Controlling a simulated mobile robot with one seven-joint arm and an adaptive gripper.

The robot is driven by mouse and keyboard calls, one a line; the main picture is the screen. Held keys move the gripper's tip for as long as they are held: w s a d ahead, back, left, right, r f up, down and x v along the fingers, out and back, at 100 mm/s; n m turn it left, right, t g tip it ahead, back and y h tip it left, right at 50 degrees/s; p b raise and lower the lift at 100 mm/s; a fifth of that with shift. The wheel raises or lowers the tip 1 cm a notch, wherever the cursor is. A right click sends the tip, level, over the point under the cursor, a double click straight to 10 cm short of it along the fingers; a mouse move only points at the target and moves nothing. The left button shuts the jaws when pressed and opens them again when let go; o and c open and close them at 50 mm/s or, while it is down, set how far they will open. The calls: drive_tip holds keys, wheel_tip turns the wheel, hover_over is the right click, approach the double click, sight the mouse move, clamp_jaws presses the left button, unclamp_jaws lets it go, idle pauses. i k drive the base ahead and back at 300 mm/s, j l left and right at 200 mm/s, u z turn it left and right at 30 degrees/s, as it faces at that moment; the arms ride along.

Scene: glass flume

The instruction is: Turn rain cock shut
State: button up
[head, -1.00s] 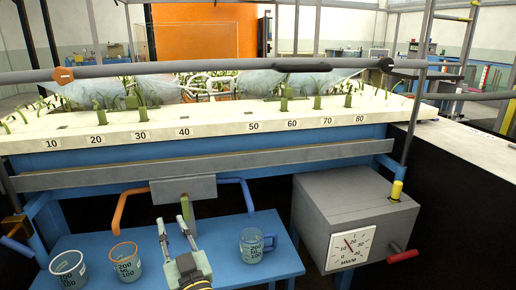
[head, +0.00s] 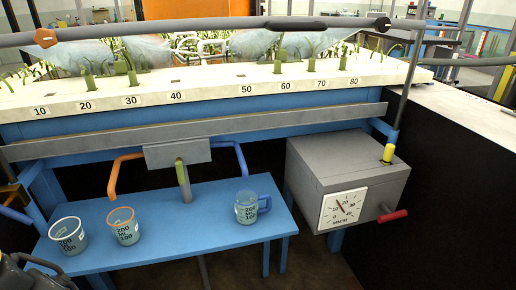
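A grey box (head: 345,165) stands at the right under the flume. Its white dial (head: 342,208), marked in MM, has a needle pointing up and to the left. A red-handled lever (head: 393,216) sticks out at the box's lower right. A yellow knob (head: 388,154) stands upright on its top right corner. No label shows which of these is the rain cock. My gripper's fingers are not visible; only a dark grey part of my arm shows at the bottom left corner, well away from the box.
A blue low table (head: 190,235) holds a white-rimmed beaker (head: 68,236), an orange-rimmed beaker (head: 123,226) and a blue-handled jug (head: 249,208). Orange (head: 113,178) and blue (head: 243,158) pipes bend above it. A grey rail (head: 190,33) crosses above the planted bed. Dark floor lies in front of the box.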

sight(5, 211)
drive_tip(key=u, duration=1.5)
